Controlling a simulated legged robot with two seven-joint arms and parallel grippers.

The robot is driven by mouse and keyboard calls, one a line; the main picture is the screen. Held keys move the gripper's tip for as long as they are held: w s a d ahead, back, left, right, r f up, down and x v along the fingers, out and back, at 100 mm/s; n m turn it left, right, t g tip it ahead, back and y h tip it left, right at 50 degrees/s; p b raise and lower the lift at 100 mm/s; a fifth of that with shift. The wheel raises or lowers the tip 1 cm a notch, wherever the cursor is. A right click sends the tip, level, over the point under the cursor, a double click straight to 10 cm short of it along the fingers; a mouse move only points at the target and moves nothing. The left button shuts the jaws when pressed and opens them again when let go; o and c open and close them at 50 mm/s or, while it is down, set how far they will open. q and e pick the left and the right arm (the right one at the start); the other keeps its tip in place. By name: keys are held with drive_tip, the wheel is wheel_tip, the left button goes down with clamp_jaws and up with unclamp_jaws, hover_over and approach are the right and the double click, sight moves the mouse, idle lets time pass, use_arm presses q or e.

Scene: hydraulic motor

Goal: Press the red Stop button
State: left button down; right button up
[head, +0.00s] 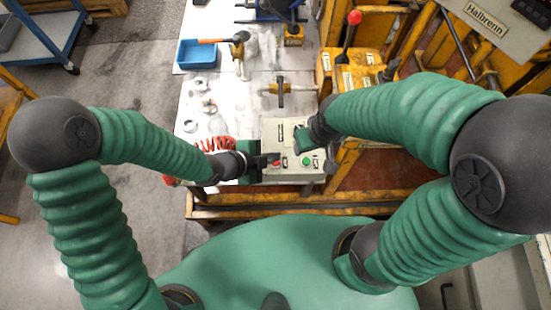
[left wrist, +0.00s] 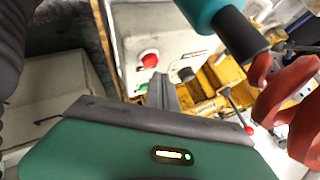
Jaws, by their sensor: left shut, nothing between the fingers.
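The red Stop button (left wrist: 149,58) sits on a pale control box (head: 287,133), above a green button (left wrist: 143,87) in the left wrist view. In the head view the red button (head: 277,163) shows only as a small patch by my left fingertips, and the green button (head: 306,161) lies to its right. My left gripper (head: 272,159) is shut and empty, close to the red button. Its fingers (left wrist: 162,92) also show in the left wrist view; I cannot tell whether they touch the button. My right gripper (head: 303,138) is over the box's upper right part; its fingers are unclear.
A blue tray (head: 197,54), a hammer (head: 238,38) and metal rings stand on the white table (head: 215,80). Yellow machinery (head: 355,70) with a red-knobbed lever is at the right.

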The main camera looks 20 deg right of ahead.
use_arm(q)
wheel_tip(320, 180, up, 5)
drive_tip(key=p, duration=0.4)
drive_tip(key=shift+f, duration=0.1)
idle(0.6)
